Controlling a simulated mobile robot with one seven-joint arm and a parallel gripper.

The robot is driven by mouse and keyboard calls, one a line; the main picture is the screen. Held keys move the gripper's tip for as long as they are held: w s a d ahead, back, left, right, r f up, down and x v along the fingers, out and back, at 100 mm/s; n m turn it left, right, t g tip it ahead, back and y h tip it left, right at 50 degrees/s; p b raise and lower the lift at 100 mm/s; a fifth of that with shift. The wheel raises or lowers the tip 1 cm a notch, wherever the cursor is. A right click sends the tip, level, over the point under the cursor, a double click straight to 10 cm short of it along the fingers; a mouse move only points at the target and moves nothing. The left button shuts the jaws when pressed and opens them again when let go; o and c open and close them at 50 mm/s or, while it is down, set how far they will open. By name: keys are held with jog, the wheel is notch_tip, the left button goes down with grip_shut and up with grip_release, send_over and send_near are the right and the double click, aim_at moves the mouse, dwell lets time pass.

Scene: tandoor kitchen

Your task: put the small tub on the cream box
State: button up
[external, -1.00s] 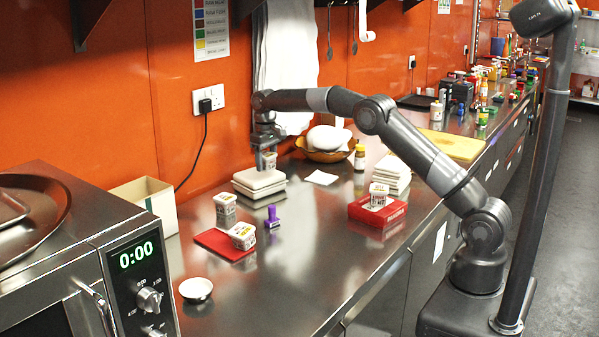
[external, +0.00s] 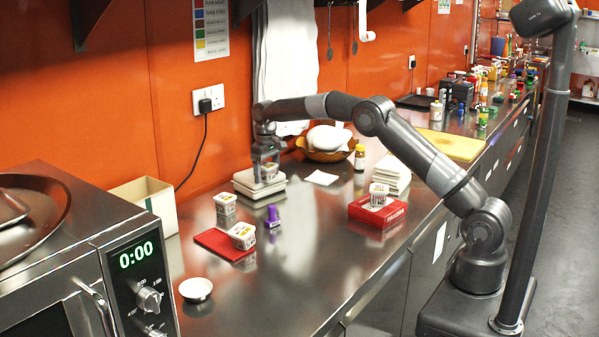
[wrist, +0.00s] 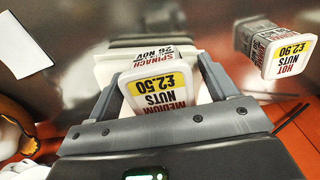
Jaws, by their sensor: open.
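In the external view the tub (external: 268,173) shows on the upper of two stacked pale boxes (external: 247,182), near the wall. My gripper (wrist: 160,90) is open, with one finger close on each side of the tub. In the external view my gripper (external: 266,168) points straight down over the box and partly hides the tub. I cannot tell whether the fingers touch it.
A "hot nuts" tub (wrist: 285,52) stands nearby; other tubs stand on a red mat (external: 212,241) and a red box (external: 366,213). A purple stamp-like object (external: 272,216) and a brown bowl (external: 318,154) are close.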

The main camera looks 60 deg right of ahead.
aim_at(267, 165)
jog(key=shift+r, duration=0.15)
notch_tip(267, 165, up, 11)
jog(key=s+r+t, duration=0.2)
jog(key=s+r, duration=0.8)
jog(key=r, duration=0.2)
jog(key=s+a+r+t, duration=0.1)
jog(key=s+r, duration=0.3)
jog(key=s, duration=1.1)
jog(key=s+f+t, duration=0.1)
jog(key=s+f, duration=0.3)
jog(key=s, duration=0.4)
jog(key=s+f, duration=0.4)
jog(key=s, duration=0.5)
jog(key=s+a+f+t, duration=0.1)
jog(key=s+f, duration=0.3)
jog(key=s, duration=0.5)
jog(key=shift+t, duration=0.3)
jog(key=shift+s, duration=0.1)
jog(key=shift+c, duration=0.4)
